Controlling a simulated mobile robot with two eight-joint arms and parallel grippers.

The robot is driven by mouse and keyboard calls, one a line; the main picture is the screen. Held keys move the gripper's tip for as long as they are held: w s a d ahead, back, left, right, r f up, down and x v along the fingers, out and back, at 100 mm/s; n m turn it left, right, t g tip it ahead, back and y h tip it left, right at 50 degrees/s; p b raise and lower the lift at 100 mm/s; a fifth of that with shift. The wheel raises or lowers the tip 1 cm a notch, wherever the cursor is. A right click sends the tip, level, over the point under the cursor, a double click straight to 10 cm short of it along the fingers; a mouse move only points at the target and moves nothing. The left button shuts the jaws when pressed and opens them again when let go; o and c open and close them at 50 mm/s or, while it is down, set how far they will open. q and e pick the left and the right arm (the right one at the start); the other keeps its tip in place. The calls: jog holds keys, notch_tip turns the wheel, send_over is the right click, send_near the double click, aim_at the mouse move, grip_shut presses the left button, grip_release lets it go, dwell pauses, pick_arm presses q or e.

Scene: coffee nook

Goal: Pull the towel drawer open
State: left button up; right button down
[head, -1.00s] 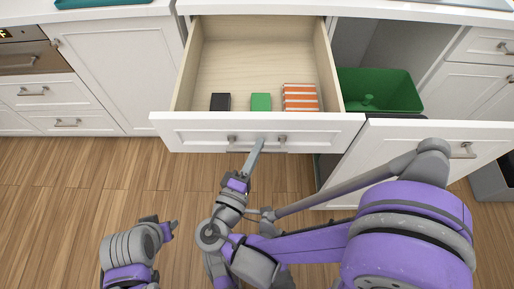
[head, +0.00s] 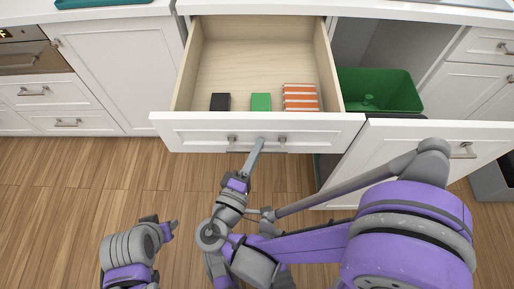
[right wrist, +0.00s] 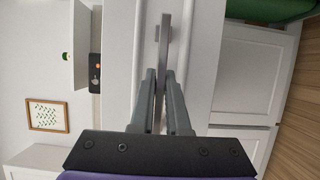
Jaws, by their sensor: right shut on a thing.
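The towel drawer (head: 190,134) is pulled well out from the cabinet. Inside lie a black item (head: 220,101), a green item (head: 261,101) and an orange-and-white striped towel (head: 300,97) near its front. My right gripper (head: 258,147) is at the drawer front, on the bar handle (head: 282,140). In the right wrist view, my right gripper (right wrist: 164,75) has its fingers closed around the handle bar (right wrist: 164,40). My left gripper (head: 170,229) is low at the left, over the floor, apart from the drawer; its finger opening is unclear.
To the right, a pulled-out cabinet front (head: 430,140) stands beside a green bin (head: 385,92). A grey bin (head: 490,180) is at the far right. Closed cabinets (head: 110,75) line the left. The wooden floor (head: 60,190) at the left is clear.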

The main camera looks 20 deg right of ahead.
aim_at(254, 138)
jog(key=w, duration=0.1)
jog(key=w+d, duration=0.1)
jog(key=w, duration=0.3)
jog(key=shift+w+d, duration=0.2)
jog(key=shift+d, duration=0.05)
jog(key=c, duration=0.9)
grip_release()
jog(key=p+v, duration=0.1)
jog(key=v, duration=1)
jog(key=shift+w, duration=0.1)
